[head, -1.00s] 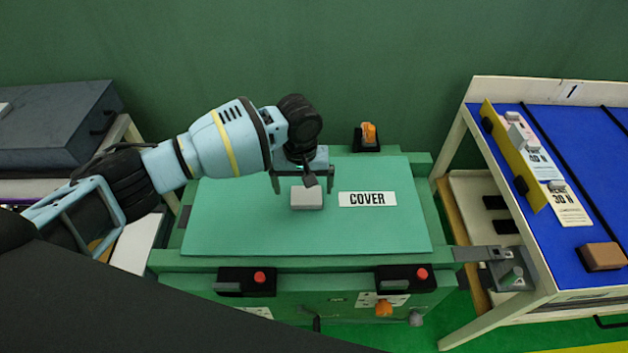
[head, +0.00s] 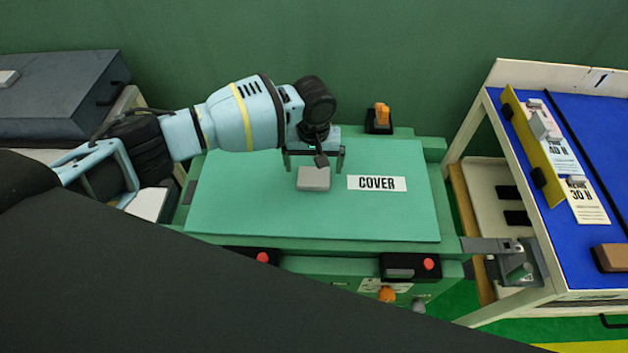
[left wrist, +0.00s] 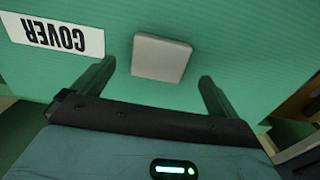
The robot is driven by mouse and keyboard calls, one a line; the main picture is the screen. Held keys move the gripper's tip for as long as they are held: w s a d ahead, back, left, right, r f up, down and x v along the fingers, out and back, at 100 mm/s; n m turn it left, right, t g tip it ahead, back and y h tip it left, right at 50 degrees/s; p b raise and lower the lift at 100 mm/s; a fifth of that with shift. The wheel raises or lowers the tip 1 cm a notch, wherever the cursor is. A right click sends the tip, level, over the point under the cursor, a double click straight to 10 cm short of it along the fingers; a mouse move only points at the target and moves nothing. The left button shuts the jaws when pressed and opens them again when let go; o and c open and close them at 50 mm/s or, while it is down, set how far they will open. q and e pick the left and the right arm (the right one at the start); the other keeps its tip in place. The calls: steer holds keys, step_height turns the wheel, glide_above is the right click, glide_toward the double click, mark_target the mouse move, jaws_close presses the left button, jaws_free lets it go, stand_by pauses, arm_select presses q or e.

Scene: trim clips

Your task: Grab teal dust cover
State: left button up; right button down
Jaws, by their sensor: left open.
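The teal dust cover (head: 255,205) is a flat sheet lying over the top of the green machine, with a white "COVER" label (head: 377,183) on it. A light grey block, like a grip (head: 313,178), sits on the cover left of the label. My left gripper (head: 315,160) is open just behind the grey block in the head view. In the left wrist view the grey block (left wrist: 160,58) lies ahead of and between the open fingers (left wrist: 155,85), apart from them. The cover (left wrist: 240,40) fills most of that view. My right gripper is not seen.
The machine's front has red buttons (head: 429,264) and an orange knob (head: 387,294). A second orange knob (head: 382,113) stands behind the cover. At right is a blue-topped table (head: 590,130) with cards and a brown block (head: 610,257). A dark grey case (head: 60,95) is at left.

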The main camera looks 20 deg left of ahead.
mark_target(314, 176)
arm_select(q)
step_height(314, 176, down, 4)
steer(key=shift+w, duration=0.1)
steer(key=shift+c, duration=0.5)
steer(key=shift+r, duration=0.1)
steer(key=c, duration=1.2)
